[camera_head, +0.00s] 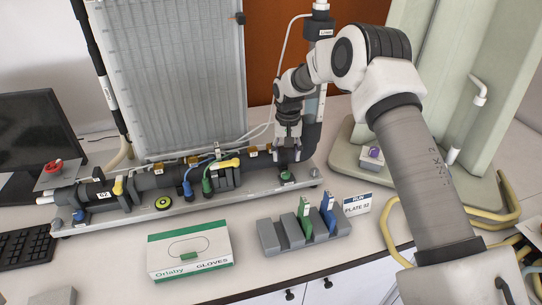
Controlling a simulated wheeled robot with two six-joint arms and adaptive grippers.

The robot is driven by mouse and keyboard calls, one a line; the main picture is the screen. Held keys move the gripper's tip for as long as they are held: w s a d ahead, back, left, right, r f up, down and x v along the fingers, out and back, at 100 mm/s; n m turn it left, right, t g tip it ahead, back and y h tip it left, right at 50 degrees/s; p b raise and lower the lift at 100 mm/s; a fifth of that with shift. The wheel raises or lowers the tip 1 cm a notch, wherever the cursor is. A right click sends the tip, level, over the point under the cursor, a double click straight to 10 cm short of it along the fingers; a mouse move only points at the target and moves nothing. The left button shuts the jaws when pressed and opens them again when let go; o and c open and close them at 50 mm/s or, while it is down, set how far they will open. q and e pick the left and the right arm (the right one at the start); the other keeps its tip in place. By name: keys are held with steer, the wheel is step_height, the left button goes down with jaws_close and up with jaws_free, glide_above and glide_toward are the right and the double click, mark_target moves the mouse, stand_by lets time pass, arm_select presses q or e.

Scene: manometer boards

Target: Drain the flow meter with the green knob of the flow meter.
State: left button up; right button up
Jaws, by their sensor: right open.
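The flow meter appears to be the dark horizontal pipe assembly (155,181) on a light rail, below the ribbed panel of tubes. A small green knob (287,177) sits low at its right end. A second green fitting (207,186) is near the middle, beside a blue one (187,188). I cannot tell for certain which green part is the flow meter's knob. My right gripper (288,158) is open and points down just above the right-hand green knob. Whether its fingers touch the knob is not clear. My left gripper is out of view.
A glove box (188,250) and a grey rack (272,238) with green and blue pieces stand in front. A plate sign (357,204) is beside the rack. A red button box (57,170) and a monitor (38,130) are at left. Yellow hoses (388,225) lie at right.

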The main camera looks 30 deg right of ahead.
mark_target(286, 173)
steer(key=shift+w+f, duration=0.3)
steer(key=shift+w, duration=0.25)
steer(key=shift+f+p, duration=0.4)
steer(key=s+f+p, duration=0.1)
steer(key=s+f, duration=0.1)
steer(key=f, duration=0.1)
steer(key=shift+s+f+p, duration=0.1)
steer(key=shift+f+p, duration=0.1)
steer(key=shift+p, duration=0.2)
steer(key=shift+w+f, duration=0.25)
steer(key=shift+f, duration=0.4)
steer(key=shift+w+f, duration=0.2)
steer(key=shift+f, duration=0.4)
steer(key=shift+w+f, duration=0.2)
steer(key=shift+s+r, duration=0.3)
steer(key=c, duration=0.8)
jaws_close()
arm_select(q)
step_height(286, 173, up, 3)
